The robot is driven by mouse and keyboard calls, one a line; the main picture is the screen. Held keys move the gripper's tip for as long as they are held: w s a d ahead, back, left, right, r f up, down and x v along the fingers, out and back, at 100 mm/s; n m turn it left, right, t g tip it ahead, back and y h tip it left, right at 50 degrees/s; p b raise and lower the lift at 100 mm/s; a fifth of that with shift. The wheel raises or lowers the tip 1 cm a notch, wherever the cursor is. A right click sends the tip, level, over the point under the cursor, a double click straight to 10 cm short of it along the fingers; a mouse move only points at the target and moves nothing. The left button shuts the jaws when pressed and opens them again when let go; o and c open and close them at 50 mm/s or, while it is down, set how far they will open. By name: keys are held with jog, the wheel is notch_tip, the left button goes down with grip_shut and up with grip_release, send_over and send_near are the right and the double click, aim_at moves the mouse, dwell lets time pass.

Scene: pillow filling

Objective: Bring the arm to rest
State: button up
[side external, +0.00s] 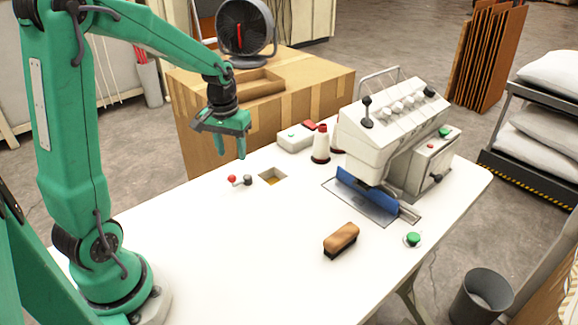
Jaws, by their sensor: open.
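My gripper (232,150) is at the end of my green arm. It points down above the far left part of the white table (220,240), in front of a cardboard box. Its jaws are apart and nothing shows between them. It hangs clear of the tabletop and touches nothing that I can see.
A brush (341,240) lies near the table's front. A red-knobbed lever (233,180) and a square opening (273,177) are below my gripper. The cardboard box (300,95) stands behind.

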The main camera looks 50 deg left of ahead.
jog(key=s+d+r+m+t, duration=0.4)
jog(key=s+d+r+m, duration=0.2)
jog(key=s+d+r, duration=0.5)
jog(key=shift+s+d+r+t, duration=0.15)
jog(key=shift+s+d+t, duration=0.25)
jog(key=shift+s+d, duration=0.9)
jog(key=shift+w, duration=0.1)
